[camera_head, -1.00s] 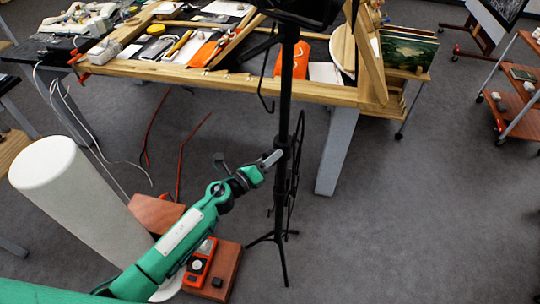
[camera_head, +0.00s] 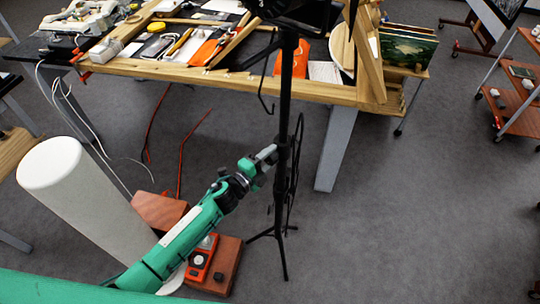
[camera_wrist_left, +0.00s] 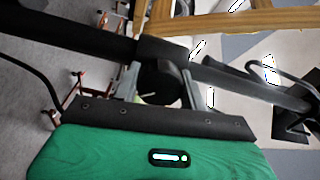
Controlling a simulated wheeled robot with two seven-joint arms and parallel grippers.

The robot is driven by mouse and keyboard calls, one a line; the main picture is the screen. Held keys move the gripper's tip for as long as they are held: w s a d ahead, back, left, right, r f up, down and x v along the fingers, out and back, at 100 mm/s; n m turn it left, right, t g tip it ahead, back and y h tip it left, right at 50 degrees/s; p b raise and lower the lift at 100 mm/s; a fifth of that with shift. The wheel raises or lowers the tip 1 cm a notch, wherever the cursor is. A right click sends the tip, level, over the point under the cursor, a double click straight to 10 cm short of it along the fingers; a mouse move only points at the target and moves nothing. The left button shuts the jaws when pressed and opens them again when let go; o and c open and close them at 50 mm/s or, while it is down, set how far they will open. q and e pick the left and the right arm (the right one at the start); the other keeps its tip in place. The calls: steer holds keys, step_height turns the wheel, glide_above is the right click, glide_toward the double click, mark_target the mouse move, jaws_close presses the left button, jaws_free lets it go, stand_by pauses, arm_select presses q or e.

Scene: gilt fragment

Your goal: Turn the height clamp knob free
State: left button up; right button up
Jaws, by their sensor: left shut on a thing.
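A black stand with a vertical pole (camera_head: 285,110) rises in front of the table in the head view, its feet on the floor. The height clamp knob (camera_wrist_left: 160,80) is a dark round knob beside the pole's collar in the left wrist view. My left gripper (camera_head: 270,153) reaches the pole from the left at the collar. Its thin grey fingers stand on either side of the knob in the left wrist view (camera_wrist_left: 161,84), shut on it. In the head view the knob is hidden by the gripper. My right gripper is not in view.
A wooden-edged table (camera_head: 230,83) with tools stands behind the pole. A white cylinder (camera_head: 85,205) and an orange-red device (camera_head: 202,258) on a reddish box are left of the stand. Red and white cables lie on the floor.

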arm_select(q)
steer(key=shift+n, duration=0.9)
steer(key=o, duration=1)
